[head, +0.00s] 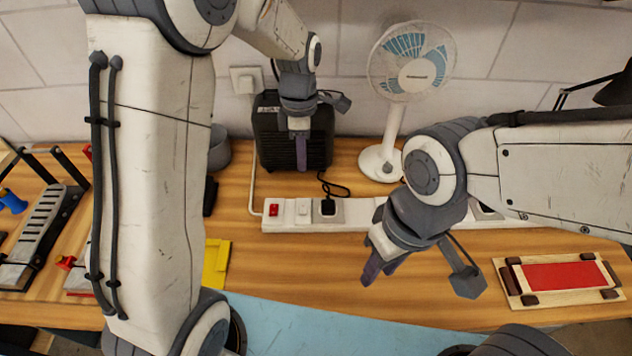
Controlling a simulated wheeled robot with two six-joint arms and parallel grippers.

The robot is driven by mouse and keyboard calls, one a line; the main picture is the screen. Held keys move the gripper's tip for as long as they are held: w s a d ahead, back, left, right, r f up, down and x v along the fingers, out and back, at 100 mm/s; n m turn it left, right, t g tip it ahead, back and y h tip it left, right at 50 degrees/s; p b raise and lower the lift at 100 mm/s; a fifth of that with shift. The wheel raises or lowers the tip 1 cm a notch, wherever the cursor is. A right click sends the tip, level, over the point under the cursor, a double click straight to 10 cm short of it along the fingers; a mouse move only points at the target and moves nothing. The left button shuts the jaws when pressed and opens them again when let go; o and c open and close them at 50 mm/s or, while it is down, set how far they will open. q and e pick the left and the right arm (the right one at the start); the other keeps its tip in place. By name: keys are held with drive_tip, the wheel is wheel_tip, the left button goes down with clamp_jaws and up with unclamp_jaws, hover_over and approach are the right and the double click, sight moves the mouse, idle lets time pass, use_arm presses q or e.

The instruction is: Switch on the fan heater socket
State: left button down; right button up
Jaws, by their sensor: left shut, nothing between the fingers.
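A long white power strip (354,226) lies on the wooden bench, partly hidden behind my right arm. At its left end are a red switch (273,210) and a white switch (303,208). A black plug (327,208) sits in the socket beside the white switch. Its black cord loops back toward the black fan heater (268,150), which stands against the wall. My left gripper (302,166) is shut and empty, pointing down in front of the heater, above and behind the strip. My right gripper (372,272) points down in front of the strip; its finger gap is unclear.
A white desk fan (379,163) stands behind the strip. A wooden frame with a red panel (566,276) lies at the right. A yellow piece (216,264) and a blue mat (300,322) lie in front. My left arm covers much of the left side.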

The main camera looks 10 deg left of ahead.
sight(303, 212)
use_arm(q)
drive_tip(key=shift+a, duration=0.2)
use_arm(e)
drive_tip(key=shift+d+r, duration=0.15)
drive_tip(key=shift+r, duration=0.05)
use_arm(q)
drive_tip(key=shift+d+f, duration=0.1)
